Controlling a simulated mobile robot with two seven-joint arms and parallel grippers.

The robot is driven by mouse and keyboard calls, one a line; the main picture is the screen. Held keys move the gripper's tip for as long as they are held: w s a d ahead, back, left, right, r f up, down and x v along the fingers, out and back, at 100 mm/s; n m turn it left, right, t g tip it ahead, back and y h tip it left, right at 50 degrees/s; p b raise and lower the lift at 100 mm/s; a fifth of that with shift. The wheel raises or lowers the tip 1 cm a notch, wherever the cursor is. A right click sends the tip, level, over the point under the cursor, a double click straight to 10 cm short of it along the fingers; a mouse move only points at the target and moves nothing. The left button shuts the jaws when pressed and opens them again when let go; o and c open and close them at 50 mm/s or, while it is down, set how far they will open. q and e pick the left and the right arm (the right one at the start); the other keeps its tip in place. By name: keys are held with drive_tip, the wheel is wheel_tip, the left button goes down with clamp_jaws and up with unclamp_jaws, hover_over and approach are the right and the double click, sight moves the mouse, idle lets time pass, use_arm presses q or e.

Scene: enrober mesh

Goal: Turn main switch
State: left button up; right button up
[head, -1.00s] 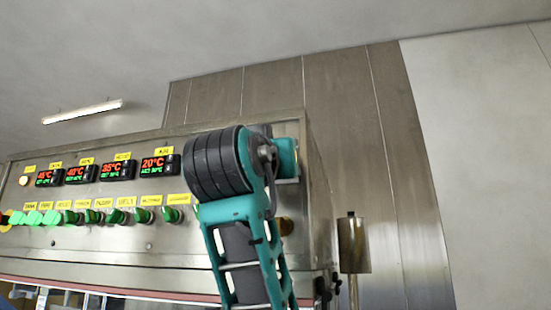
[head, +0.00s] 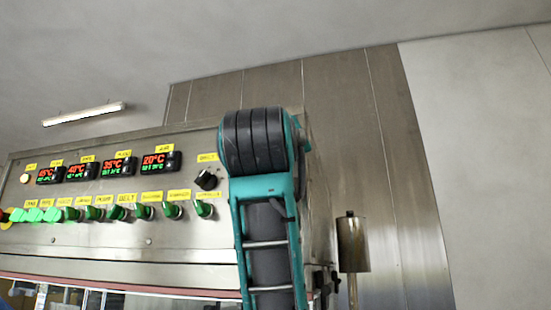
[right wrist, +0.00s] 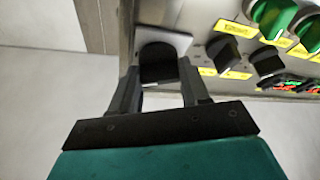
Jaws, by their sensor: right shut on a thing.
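The main switch appears to be the black knob (right wrist: 158,57) on a pale square plate (right wrist: 176,41) at the panel's edge in the right wrist view. My right gripper (right wrist: 159,76) has one dark finger on each side of this knob and is shut on it. The knob's turned position is hard to tell, as the gripper covers much of it. In the head view my right arm's teal and black links stand before the panel's right end and hide the gripper and this knob. My left gripper is not in view.
The steel control panel (head: 110,240) carries green knobs (head: 144,211), temperature displays (head: 119,166) and another black knob (head: 206,179). Two black knobs (right wrist: 267,62) sit beside the gripper in the wrist view. A metal cylinder on a post (head: 352,245) stands right of the machine.

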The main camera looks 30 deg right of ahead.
drive_tip(key=n+y, duration=0.1)
drive_tip(key=n, duration=0.3)
drive_tip(key=n+y, duration=0.2)
drive_tip(key=n, duration=0.2)
drive_tip(key=n+y, duration=0.2)
drive_tip(key=n, duration=0.2)
drive_tip(key=shift+s+d+r, duration=0.1)
drive_tip(key=shift+s+r, duration=0.05)
drive_tip(key=shift+r, duration=0.1)
drive_tip(key=shift+n+g+y, duration=0.4)
drive_tip(key=shift+n+y, duration=0.1)
drive_tip(key=shift+n, duration=1.1)
drive_tip(key=o, duration=1)
